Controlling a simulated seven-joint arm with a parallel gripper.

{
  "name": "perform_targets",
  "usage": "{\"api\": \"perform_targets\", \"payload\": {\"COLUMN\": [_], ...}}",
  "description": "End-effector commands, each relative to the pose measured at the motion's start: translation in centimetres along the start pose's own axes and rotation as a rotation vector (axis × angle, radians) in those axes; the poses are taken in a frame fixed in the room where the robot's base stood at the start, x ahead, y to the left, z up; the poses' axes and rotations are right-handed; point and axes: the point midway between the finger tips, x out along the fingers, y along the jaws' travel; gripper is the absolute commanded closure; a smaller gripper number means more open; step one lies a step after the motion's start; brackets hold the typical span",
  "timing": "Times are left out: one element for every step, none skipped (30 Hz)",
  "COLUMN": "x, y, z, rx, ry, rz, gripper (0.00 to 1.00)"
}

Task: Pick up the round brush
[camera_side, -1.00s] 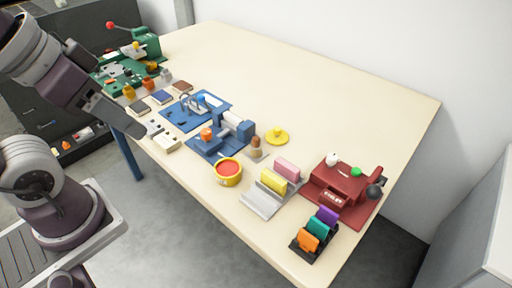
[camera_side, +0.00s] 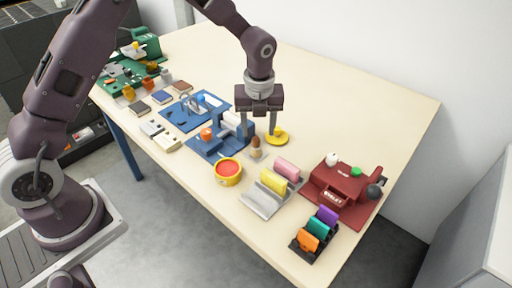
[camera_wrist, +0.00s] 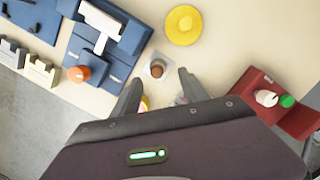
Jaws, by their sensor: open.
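What looks like the round brush (camera_side: 256,142), a small upright piece with a brown rounded top, stands on a small pale square base. In the wrist view the brush (camera_wrist: 157,69) shows from above as a brown round spot on its grey square base. My gripper (camera_side: 258,129) points down over the table, with its fingers spread and nothing held. In the wrist view my gripper (camera_wrist: 159,80) has its two fingertips on either side of the area just below the brush. The exact height of the fingertips above the brush is hard to tell.
A yellow disc with a knob (camera_side: 278,138) stands close on the right. A blue machine (camera_side: 222,142) is close on the left. A yellow pot with red contents (camera_side: 228,172), a rack with coloured blocks (camera_side: 262,193) and a red machine (camera_side: 342,185) stand nearer. The table's back is clear.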

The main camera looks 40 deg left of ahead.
Motion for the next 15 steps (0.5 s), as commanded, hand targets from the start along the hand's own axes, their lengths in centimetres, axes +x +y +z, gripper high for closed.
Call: {"api": "perform_targets", "payload": {"x": [0.7,1.1,1.7,2.2,2.8,3.6,4.2,4.8,5.4,5.8,6.1,6.3,6.4,6.4,6.4], "y": [0.1,0.1,0.2,0.3,0.4,0.5,0.6,0.6,0.6,0.6,0.6,0.6,0.6,0.6,0.5], "z": [-0.1,-0.1,-0.1,-0.1,-0.1,-0.1,0.0,0.0,-0.1,0.0,0.0,0.0,0.0,0.0,0.0], "rx": [0.002,0.001,0.000,0.000,0.000,-0.001,-0.002,-0.001,-0.001,-0.001,-0.002,-0.003,-0.003,-0.003,-0.004], "ry": [0.001,0.002,0.002,0.002,0.002,0.003,0.002,0.002,0.002,0.002,0.002,0.001,0.000,0.000,0.000], "rz": [0.002,0.003,0.004,0.004,0.004,0.005,0.004,0.004,0.003,0.003,0.002,0.001,0.001,0.001,0.000], "gripper": [0.48,0.48,0.48,0.48,0.48,0.48,0.48,0.48,0.48,0.48,0.48,0.48,0.48,0.48,0.48]}}
